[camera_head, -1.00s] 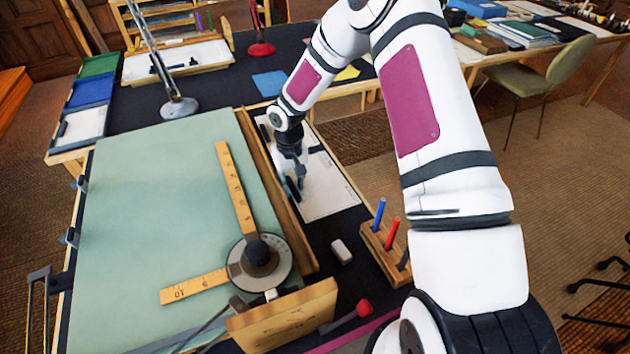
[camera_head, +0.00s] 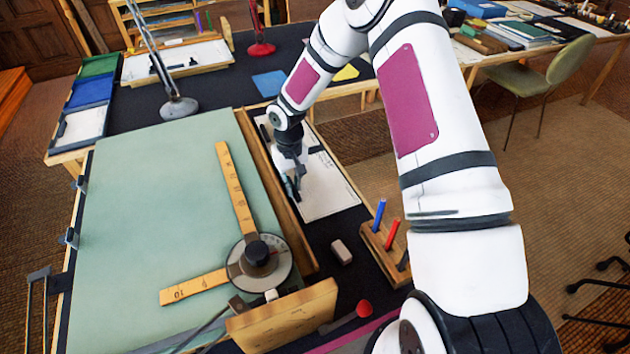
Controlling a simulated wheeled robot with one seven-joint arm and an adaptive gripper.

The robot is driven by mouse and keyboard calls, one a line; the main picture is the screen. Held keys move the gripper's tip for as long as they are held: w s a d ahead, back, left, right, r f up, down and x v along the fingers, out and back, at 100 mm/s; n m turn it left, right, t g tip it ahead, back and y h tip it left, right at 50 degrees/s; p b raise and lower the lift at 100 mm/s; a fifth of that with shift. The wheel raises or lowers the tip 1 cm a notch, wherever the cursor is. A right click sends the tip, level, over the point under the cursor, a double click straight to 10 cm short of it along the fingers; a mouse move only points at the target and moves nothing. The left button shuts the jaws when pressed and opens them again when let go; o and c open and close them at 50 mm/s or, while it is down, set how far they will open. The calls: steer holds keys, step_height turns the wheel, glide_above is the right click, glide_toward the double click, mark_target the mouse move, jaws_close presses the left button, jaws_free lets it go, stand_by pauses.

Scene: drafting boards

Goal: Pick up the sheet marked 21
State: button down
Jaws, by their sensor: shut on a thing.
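A white sheet (camera_head: 325,192) lies in a narrow strip to the right of the green drafting board, with small dark marks near its upper part. No number can be read on it from here. My gripper (camera_head: 291,190) reaches down to the sheet's left side, beside the board's wooden edge. It is shut on the sheet, though its fingertips are small and partly hidden by the wrist.
The green drafting board (camera_head: 150,220) carries a yellow drafting-machine ruler (camera_head: 236,190) with a round head. A wooden block with blue and red pens (camera_head: 385,250) and an eraser (camera_head: 341,252) stand near the sheet's lower end. A lamp base (camera_head: 178,108) stands behind the board.

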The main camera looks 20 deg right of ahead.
steer(key=shift+r, duration=0.2)
steer(key=shift+r, duration=0.35)
steer(key=shift+r, duration=0.15)
steer(key=shift+d+r+p, duration=0.15)
steer(key=shift+r+p, duration=0.25)
steer(key=shift+r, duration=0.55)
steer(key=shift+d+r+p, duration=0.2)
steer(key=shift+r+p, duration=0.15)
steer(key=shift+r, duration=0.65)
steer(key=shift+d+r+p, duration=0.15)
steer(key=shift+r+p, duration=0.25)
steer(key=shift+r, duration=0.55)
